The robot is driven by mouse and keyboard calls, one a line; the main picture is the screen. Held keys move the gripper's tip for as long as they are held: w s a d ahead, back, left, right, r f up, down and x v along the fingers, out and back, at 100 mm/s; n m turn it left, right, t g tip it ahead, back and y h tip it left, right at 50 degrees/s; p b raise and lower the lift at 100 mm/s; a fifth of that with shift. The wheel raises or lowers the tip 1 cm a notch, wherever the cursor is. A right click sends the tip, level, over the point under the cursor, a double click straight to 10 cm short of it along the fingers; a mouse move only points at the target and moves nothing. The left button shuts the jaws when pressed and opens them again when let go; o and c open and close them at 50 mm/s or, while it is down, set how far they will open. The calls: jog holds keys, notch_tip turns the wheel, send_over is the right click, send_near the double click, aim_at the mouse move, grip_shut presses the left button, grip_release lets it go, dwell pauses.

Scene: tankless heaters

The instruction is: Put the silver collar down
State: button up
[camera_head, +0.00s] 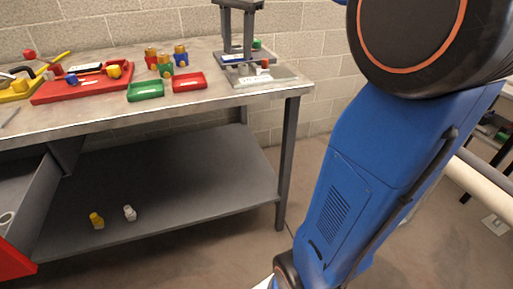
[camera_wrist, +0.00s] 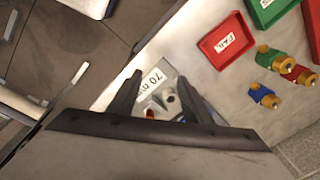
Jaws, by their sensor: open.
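My gripper (camera_wrist: 160,79) is open in the wrist view, its two dark fingers spread over the plate with the 70 mm label (camera_wrist: 152,82). A small pale grey piece (camera_wrist: 171,102) shows between the fingers, apart from both fingertips; it may be the silver collar, but it is too small to be sure. A small orange-red spot and a bit of blue lie close to it, partly hidden by the gripper body. In the head view the labelled plate (camera_head: 247,82) lies at the table's right end, with a small red-and-white piece (camera_head: 265,64) on it. My gripper is outside that view.
The workbench (camera_head: 212,95) holds a red tray (camera_head: 189,82), a green tray (camera_head: 146,90), brass-topped fittings (camera_head: 180,56) and a grey stand (camera_head: 240,25) behind the plate. A yellow fitting (camera_head: 97,220) and a white fitting (camera_head: 130,213) stand on the lower shelf. Floor is clear right of the bench leg.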

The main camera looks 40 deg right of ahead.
jog(key=s+a+f+n+t, duration=0.1)
jog(key=s+a+f+n, duration=0.2)
jog(key=s+f, duration=0.4)
jog(key=s+a+f+n+t, duration=0.1)
jog(key=s+a+f+n, duration=0.2)
jog(key=s+f+n, duration=0.3)
jog(key=s+a+f+n+t, duration=0.1)
jog(key=s+a+f+n, duration=0.2)
jog(key=s+f, duration=0.6)
notch_tip(320, 180, down, 4)
jog(key=shift+s+a+r+n+t, duration=0.25)
jog(key=shift+s+n+t, duration=0.1)
jog(key=shift+n, duration=0.55)
jog(key=shift+c, duration=0.7)
